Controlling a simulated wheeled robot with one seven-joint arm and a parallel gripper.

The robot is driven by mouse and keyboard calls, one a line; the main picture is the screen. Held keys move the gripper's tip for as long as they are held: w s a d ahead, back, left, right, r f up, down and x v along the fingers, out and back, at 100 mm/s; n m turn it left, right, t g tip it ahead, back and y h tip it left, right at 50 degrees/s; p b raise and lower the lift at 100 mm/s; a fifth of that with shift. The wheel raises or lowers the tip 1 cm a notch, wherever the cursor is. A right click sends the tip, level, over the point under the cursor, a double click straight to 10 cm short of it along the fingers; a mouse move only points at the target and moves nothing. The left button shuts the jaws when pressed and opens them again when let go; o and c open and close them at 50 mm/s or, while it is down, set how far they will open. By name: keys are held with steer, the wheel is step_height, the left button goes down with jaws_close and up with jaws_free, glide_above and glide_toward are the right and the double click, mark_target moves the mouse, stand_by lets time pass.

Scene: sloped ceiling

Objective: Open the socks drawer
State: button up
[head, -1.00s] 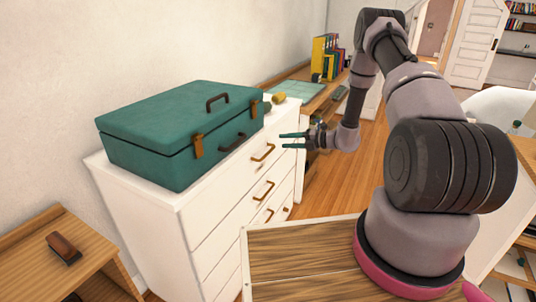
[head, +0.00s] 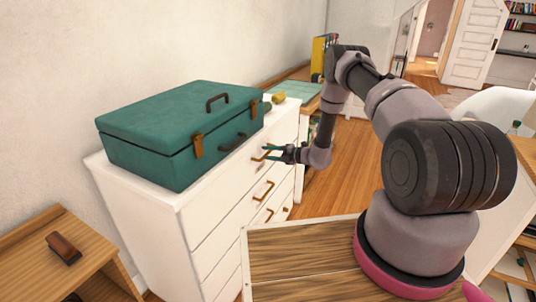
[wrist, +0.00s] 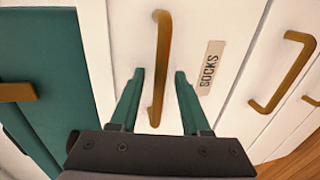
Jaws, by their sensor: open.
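The socks drawer (wrist: 192,28) is the top drawer of a white dresser, with a "SOCKS" label (wrist: 210,68) beside its handle in the wrist view. Its brass bar handle (wrist: 161,60) runs between my two green fingertips. My gripper (wrist: 159,74) is open, with one finger on each side of the handle and a gap to it. In the head view my gripper (head: 267,153) is at the top drawer's front, partly covering the handle. The drawer looks shut.
A green case (head: 180,130) lies on top of the white dresser (head: 152,215), with a small yellow object (head: 278,97) behind it. Lower drawers have brass handles (head: 263,191). A wooden desk (head: 305,74) stands behind. Wooden floor is clear right of the dresser.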

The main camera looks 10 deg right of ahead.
steer(key=shift+w+a, duration=0.15)
steer(key=shift+a, duration=0.05)
jaws_close()
stand_by(1.4)
